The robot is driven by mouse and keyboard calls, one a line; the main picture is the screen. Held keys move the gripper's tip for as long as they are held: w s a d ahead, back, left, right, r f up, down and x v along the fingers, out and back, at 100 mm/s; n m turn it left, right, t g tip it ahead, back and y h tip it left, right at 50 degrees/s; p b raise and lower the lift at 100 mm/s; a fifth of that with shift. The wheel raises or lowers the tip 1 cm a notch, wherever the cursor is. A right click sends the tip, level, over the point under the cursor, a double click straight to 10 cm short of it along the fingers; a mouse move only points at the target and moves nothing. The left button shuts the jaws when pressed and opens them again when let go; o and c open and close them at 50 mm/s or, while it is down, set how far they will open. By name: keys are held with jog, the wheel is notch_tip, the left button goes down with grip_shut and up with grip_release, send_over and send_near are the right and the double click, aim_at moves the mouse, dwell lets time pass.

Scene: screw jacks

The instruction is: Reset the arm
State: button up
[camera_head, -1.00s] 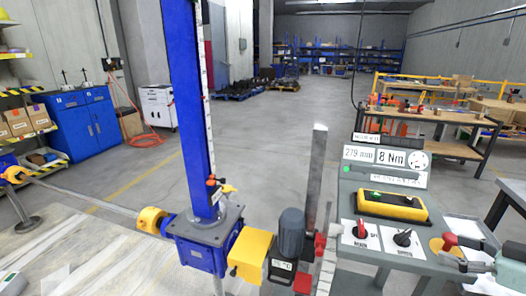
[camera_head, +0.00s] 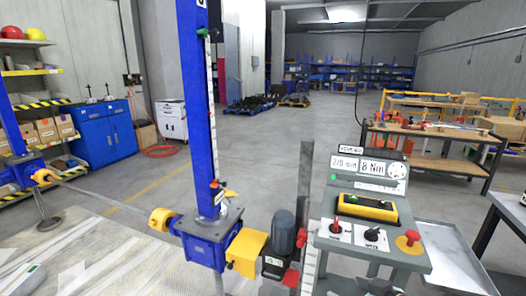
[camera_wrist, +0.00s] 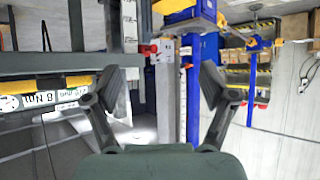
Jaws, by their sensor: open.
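My gripper (camera_wrist: 160,82) shows in the wrist view with its two dark fingers wide apart and nothing between them. Beyond the fingers are a blue jack column (camera_wrist: 193,100) and a grey post, with no visible contact. In the head view, the near screw jack (camera_head: 205,245) has a blue gearbox, a tall blue column with a scale, yellow covers and a grey motor (camera_head: 283,232). The control console (camera_head: 360,215) stands right of it, with a lit display, a red-handled switch, a black-handled switch and a red knob on yellow (camera_head: 408,240). The gripper's fingers are not clear in the head view.
A second blue jack (camera_head: 22,172) stands at the left, joined by a shaft. A grey tray (camera_head: 450,255) is right of the console. A workbench (camera_head: 430,150) stands behind it. A blue cabinet (camera_head: 105,135) is at the back left. The middle floor is clear.

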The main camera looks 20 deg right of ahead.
jog(key=a+p, duration=0.2)
jog(key=a, duration=2)
jog(key=s+a+r+t+p, duration=0.1)
jog(key=s+a+r, duration=0.1)
jog(key=s+a, duration=0.35)
jog(key=s+a+r+p, duration=0.1)
jog(key=s+a+r, duration=0.15)
jog(key=a, duration=0.65)
notch_tip(320, 180, up, 37)
jog(key=d+p, duration=0.1)
jog(key=p, duration=3.7)
jog(key=shift+d+m+h, duration=0.2)
jog(key=shift+m+h, duration=0.1)
